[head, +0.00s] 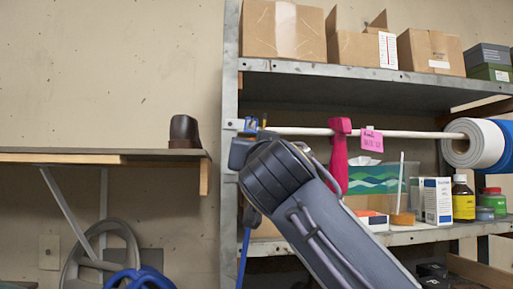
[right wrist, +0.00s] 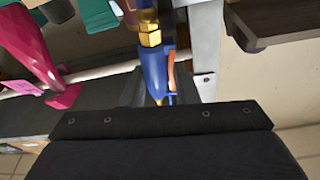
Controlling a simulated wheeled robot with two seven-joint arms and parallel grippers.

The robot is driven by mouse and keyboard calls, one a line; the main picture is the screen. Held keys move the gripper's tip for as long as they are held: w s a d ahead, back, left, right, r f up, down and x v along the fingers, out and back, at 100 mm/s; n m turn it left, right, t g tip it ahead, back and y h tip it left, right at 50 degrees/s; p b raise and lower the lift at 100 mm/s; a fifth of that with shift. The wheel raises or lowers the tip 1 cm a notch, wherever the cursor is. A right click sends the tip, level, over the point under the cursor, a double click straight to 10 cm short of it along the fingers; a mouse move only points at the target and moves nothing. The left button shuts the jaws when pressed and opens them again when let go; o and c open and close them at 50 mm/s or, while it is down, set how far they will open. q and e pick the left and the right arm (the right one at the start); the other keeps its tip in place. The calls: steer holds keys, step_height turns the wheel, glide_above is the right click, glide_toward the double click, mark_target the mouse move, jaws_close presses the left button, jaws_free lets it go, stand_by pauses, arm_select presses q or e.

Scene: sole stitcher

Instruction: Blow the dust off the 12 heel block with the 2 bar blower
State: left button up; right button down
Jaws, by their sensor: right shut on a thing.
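A dark brown block (head: 184,130), apparently the heel block, stands near the right end of the left shelf; no number is readable on it. A blue blower (right wrist: 154,72) with a brass fitting and an orange lever shows in the right wrist view. Its blue part also shows small in the head view (head: 250,125). My right gripper (right wrist: 153,95) is shut on it beside the metal post, right of the block and apart from it. My arm hides part of the blower in the head view. My left gripper is out of view.
A pink tool (head: 340,155) hangs on a white rod with a pink tag (head: 371,139). The metal rack (head: 330,70) holds boxes, bottles and paper rolls (head: 473,143). The wooden shelf (head: 100,155) is otherwise clear. A blue coil (head: 140,278) lies below it.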

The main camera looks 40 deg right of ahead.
steer(key=shift+w+a+r, duration=0.1)
steer(key=shift+a+r, duration=0.05)
steer(key=shift+r, duration=0.1)
stand_by(0.3)
steer(key=shift+r+p, duration=0.4)
steer(key=shift+p, duration=0.15)
steer(key=shift+a, duration=0.1)
steer(key=shift+s+a+b, duration=0.15)
steer(key=shift+s+a, duration=0.25)
steer(key=shift+s, duration=0.35)
steer(key=shift+s+a+b, duration=0.1)
steer(key=shift+s+a, duration=0.25)
steer(key=shift+s, duration=0.45)
steer(key=shift+s+a+b, duration=0.15)
steer(key=shift+s+a, duration=0.25)
steer(key=shift+s, duration=0.35)
steer(key=s+a, duration=0.3)
steer(key=s, duration=0.3)
steer(key=shift+s+a+p, duration=0.3)
steer(key=shift+s+a, duration=0.1)
